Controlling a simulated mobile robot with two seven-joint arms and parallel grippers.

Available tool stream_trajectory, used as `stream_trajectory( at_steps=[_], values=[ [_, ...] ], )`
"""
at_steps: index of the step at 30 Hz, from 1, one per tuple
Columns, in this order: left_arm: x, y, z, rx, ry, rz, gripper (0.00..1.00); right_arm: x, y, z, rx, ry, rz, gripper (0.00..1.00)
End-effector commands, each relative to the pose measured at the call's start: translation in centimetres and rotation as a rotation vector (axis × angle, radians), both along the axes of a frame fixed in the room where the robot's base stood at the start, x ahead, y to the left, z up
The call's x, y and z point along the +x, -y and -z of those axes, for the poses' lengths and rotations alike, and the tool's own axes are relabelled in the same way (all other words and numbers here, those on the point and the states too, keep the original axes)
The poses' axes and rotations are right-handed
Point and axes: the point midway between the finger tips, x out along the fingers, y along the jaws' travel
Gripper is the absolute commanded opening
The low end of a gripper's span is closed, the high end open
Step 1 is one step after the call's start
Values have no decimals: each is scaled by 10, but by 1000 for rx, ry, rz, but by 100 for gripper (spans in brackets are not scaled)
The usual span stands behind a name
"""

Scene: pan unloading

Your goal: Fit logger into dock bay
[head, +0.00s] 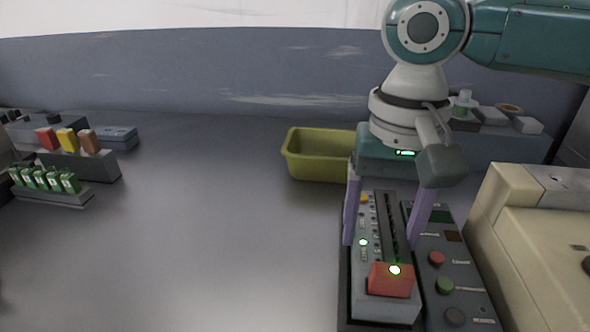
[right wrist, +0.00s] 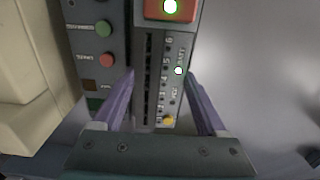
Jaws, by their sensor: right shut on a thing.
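The logger (head: 374,260) is a long grey module with a dark slot, small markings, a yellow button and a red block at its near end with a lit green lamp. It also shows in the right wrist view (right wrist: 158,75). My right gripper (head: 386,238) points down with its purple fingers on both sides of the logger, shut on it. The dark dock (head: 465,300) has a panel with red, green and dark buttons right beside the logger. The logger lies lengthwise over the dock's left part; its underside is hidden, so I cannot tell how deep it sits. My left gripper is out of view.
A cream machine (head: 530,250) stands close on the right. A yellow-green bin (head: 318,155) is behind the gripper. Racks with red, yellow and brown blocks (head: 80,165) and green pieces (head: 45,190) stand at the far left. The middle of the table is clear.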

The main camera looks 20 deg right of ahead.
Motion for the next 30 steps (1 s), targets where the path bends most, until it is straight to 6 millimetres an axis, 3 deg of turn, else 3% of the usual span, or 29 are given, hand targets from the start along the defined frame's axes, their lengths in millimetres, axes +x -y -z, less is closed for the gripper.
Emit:
stream_trajectory(
  at_steps=[25,26,30],
  values=[
    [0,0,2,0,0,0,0,1,0,9,0,1,0,0],
    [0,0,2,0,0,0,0,1,0,9,0,1,0,78],
    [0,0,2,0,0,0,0,0,0,9,0,1,0,94]
  ],
)
